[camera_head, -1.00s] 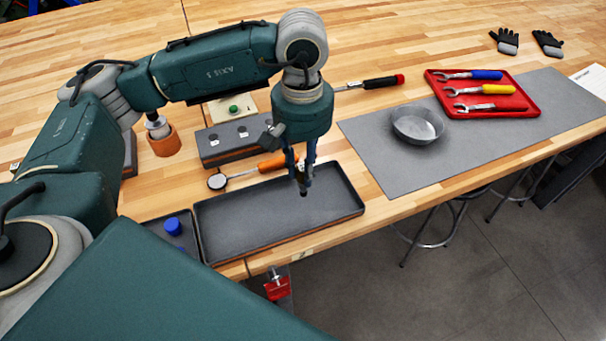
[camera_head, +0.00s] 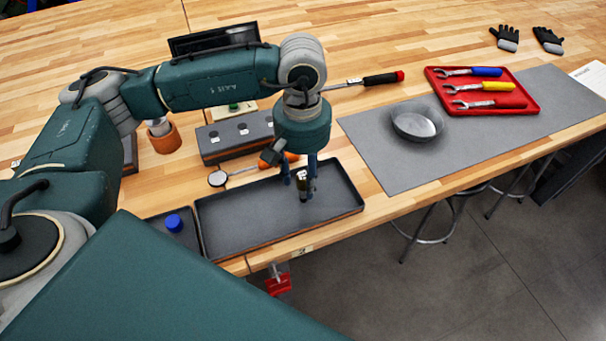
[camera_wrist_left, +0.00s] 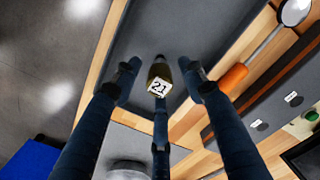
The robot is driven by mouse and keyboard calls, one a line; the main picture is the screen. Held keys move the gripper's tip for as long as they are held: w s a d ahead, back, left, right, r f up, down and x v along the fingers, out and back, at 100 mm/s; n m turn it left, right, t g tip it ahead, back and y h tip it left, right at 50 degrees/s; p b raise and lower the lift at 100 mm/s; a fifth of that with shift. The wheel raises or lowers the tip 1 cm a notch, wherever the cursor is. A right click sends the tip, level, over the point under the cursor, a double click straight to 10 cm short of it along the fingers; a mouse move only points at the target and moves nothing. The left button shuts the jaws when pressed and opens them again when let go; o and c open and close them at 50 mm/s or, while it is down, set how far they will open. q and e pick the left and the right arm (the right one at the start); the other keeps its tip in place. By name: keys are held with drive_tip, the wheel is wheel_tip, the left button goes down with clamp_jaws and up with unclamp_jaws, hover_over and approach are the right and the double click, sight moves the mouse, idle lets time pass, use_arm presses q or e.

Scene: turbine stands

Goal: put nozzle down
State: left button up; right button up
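The nozzle (camera_head: 305,187) is a small dark piece with a pale end marked 21. It is at the right part of the dark grey tray (camera_head: 235,218) and appears to rest on its floor. In the left wrist view the nozzle (camera_wrist_left: 159,75) shows its numbered end toward the camera. My left gripper (camera_head: 299,180) is over the tray with its fingers around the nozzle. In the left wrist view the left gripper (camera_wrist_left: 160,76) is open, with gaps between the side fingers and the nozzle. My right gripper is not in view.
A grey block with holes (camera_head: 236,138) and an orange-handled inspection mirror (camera_head: 217,179) lie behind the tray. A smaller tray holding a blue-capped item (camera_head: 173,221) is at its left. A round metal dish (camera_head: 417,122) and red wrench tray (camera_head: 530,105) are at right.

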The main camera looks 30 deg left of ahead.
use_arm(q)
drive_tip(key=shift+r, duration=0.25)
wheel_tip(320, 180, up, 12)
drive_tip(key=b, duration=0.3)
drive_tip(key=shift+f, duration=0.1)
